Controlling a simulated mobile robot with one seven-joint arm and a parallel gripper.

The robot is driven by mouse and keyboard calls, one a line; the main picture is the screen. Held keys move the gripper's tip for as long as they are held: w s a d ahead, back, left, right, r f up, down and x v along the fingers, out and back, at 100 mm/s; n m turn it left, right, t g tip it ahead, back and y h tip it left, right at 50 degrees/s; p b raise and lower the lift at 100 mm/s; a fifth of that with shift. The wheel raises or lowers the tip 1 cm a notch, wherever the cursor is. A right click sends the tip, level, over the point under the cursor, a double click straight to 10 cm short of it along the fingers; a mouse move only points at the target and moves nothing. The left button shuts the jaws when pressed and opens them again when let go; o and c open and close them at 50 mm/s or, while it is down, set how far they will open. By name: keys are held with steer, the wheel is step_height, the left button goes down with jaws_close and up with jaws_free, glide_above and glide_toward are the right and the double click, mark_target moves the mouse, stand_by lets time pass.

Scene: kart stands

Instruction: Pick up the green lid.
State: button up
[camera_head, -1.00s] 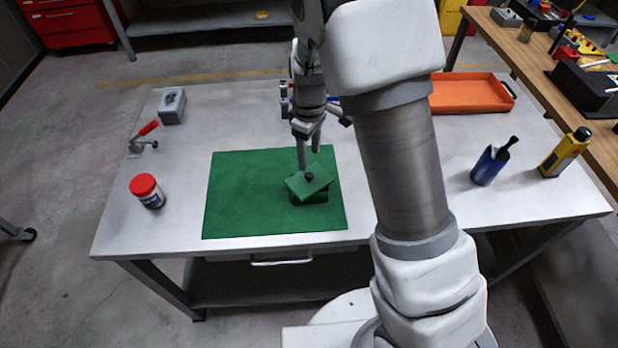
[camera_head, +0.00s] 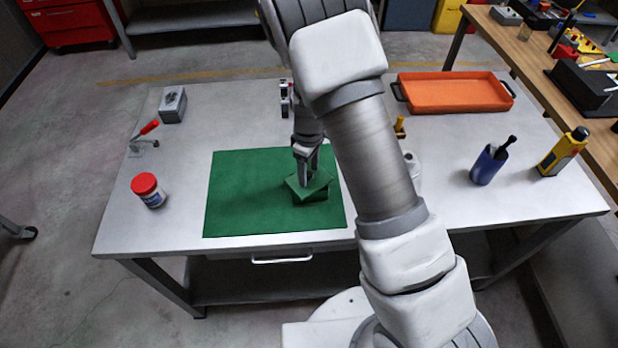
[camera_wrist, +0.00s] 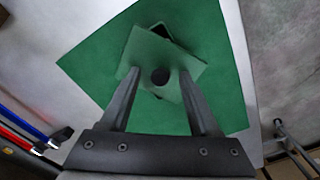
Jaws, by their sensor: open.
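The green lid (camera_head: 297,190) lies skewed on top of a green box (camera_head: 316,197), which stands on the green mat (camera_head: 240,195). In the wrist view the lid (camera_wrist: 150,56) has a round dark knob (camera_wrist: 160,76) near its middle. A dark opening of the box (camera_wrist: 161,31) shows past one edge of the lid. My gripper (camera_head: 306,181) points down over the lid. In the wrist view its two fingers (camera_wrist: 158,78) are apart, one on each side of the knob. In the head view the fingers hide the knob. I cannot tell whether they touch it.
A red-capped jar (camera_head: 149,190) and a red-handled clamp (camera_head: 145,137) stand left of the mat. An orange tray (camera_head: 455,92), a blue holder (camera_head: 487,165) and a yellow bottle (camera_head: 563,153) are to the right. The mat's left part is clear.

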jaws_close()
steer(key=shift+r, duration=0.15)
